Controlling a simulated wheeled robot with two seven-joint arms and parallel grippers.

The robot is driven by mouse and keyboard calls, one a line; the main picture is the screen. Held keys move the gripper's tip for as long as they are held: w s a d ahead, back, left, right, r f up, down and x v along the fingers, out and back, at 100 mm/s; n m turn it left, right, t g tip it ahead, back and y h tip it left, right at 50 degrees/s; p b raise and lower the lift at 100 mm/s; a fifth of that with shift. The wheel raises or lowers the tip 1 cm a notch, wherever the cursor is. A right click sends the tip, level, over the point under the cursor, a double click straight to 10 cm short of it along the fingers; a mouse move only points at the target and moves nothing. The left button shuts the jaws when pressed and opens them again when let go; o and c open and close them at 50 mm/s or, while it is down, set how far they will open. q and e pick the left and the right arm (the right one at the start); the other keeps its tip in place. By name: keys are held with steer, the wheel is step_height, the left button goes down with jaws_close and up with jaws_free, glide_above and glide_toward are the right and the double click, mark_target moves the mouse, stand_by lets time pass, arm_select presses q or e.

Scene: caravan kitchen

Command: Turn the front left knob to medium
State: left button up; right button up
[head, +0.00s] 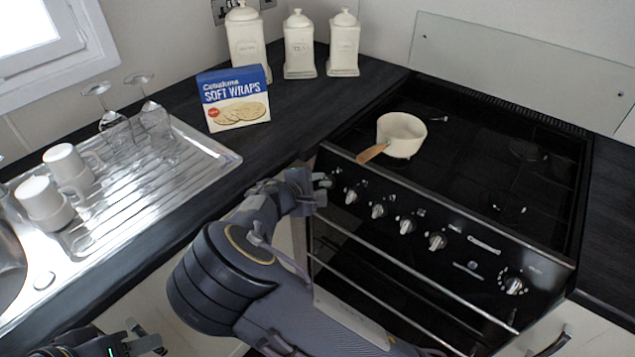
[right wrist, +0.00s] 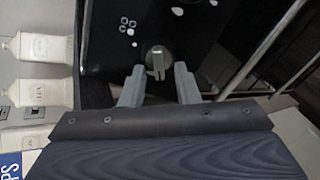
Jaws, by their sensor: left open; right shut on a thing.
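The black cooker's front panel (head: 470,250) carries a row of silver knobs with small white marks. The leftmost knob (right wrist: 157,62) sits between the fingers of my right gripper (right wrist: 158,85). In the head view my right gripper (head: 324,189) is at the panel's left end and hides that knob. It is shut on the knob, whose grip bar points nearly straight up in the right wrist view. The neighbouring knob (head: 350,197) is free, just right of the gripper. My left gripper (head: 143,338) is open and empty at the bottom left, away from the cooker.
A cream saucepan (head: 402,133) stands on the left of the hob, its wooden handle (head: 371,153) reaching over the front edge. Oven rails (head: 400,275) run below the knobs. A wraps box (head: 233,98), canisters (head: 299,50) and a draining board (head: 190,170) with cups are to the left.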

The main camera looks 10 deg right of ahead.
stand_by(0.5)
steer(key=o, duration=0.9)
steer(key=shift+o, duration=0.2)
steer(key=v, duration=0.8)
steer(key=shift+d, duration=0.15)
